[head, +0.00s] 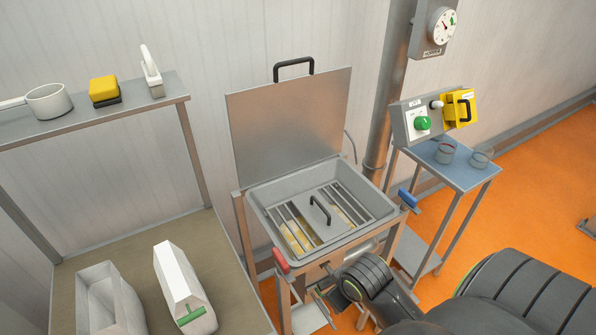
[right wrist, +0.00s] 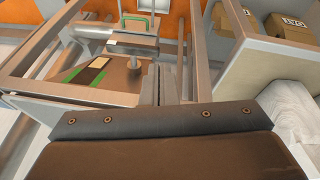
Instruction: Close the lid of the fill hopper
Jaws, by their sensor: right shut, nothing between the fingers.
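The fill hopper (head: 258,200) is a grey metal basin on a frame in the middle of the head view. Its flat metal lid (head: 290,120) stands open, tilted up at the back, with a black handle (head: 293,62) on its top edge. A slatted grate (head: 290,215) with a handle lies inside the basin over yellowish contents. My right gripper (head: 322,297) is below the hopper's front edge, apart from the lid, shut and empty. Its fingers also show in the right wrist view (right wrist: 157,85), near metal frame bars. My left gripper is out of view.
A control box (head: 415,122) and a blue-topped side table (head: 465,172) stand right. A shelf (head: 90,120) and a bench holding a white container (head: 182,280) are left.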

